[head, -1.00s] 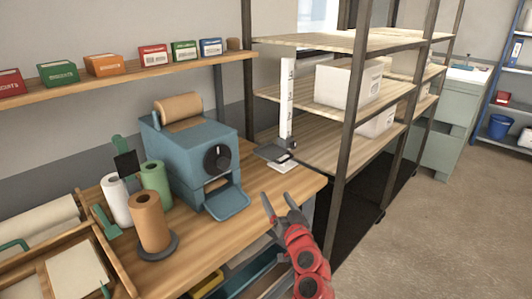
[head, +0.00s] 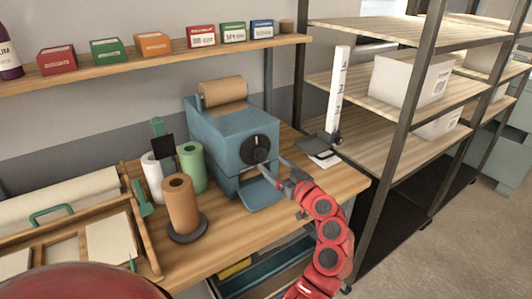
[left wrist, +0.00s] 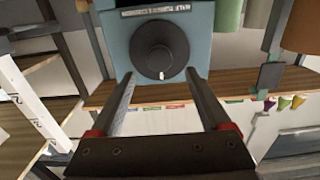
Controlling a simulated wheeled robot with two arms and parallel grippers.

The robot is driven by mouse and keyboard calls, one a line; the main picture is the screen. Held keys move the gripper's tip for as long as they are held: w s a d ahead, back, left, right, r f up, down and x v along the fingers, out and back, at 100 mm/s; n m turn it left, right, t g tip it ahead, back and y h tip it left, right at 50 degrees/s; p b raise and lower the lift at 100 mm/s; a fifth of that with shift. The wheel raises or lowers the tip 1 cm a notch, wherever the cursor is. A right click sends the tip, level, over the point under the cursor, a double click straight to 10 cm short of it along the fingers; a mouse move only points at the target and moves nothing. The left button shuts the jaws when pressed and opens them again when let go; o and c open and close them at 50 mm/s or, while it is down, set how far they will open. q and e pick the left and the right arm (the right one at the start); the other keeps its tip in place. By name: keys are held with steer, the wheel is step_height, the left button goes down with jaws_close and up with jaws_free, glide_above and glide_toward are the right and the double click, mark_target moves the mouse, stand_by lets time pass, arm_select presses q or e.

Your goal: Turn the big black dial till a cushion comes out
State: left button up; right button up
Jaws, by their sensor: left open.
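The big black dial (head: 255,149) is on the front of a blue machine (head: 228,124) on the wooden bench. The dial faces the left wrist camera (left wrist: 160,48), and a small white mark shows near its lower edge there. My left gripper (head: 271,167) is open just in front of the dial. In the left wrist view, its two fingers (left wrist: 160,74) are spread, with the tips at either side of the dial's lower part. I cannot tell whether they touch it. No cushion shows in the tray (head: 262,195) below the dial. My right gripper is not in view.
Paper rolls (head: 181,205) stand left of the machine, and a brown roll (head: 223,92) sits on top of it. A white upright scale (head: 337,92) stands to the right. A shelf rack post (head: 397,140) rises beyond the bench's right end. Small boxes line the wall shelf (head: 170,64).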

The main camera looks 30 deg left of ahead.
mark_target(263, 155)
arm_select(q)
steer(key=p+x, duration=0.1)
steer(key=x, duration=0.4)
steer(key=shift+w+a, duration=0.1)
steer(key=shift+a, duration=0.05)
jaws_close()
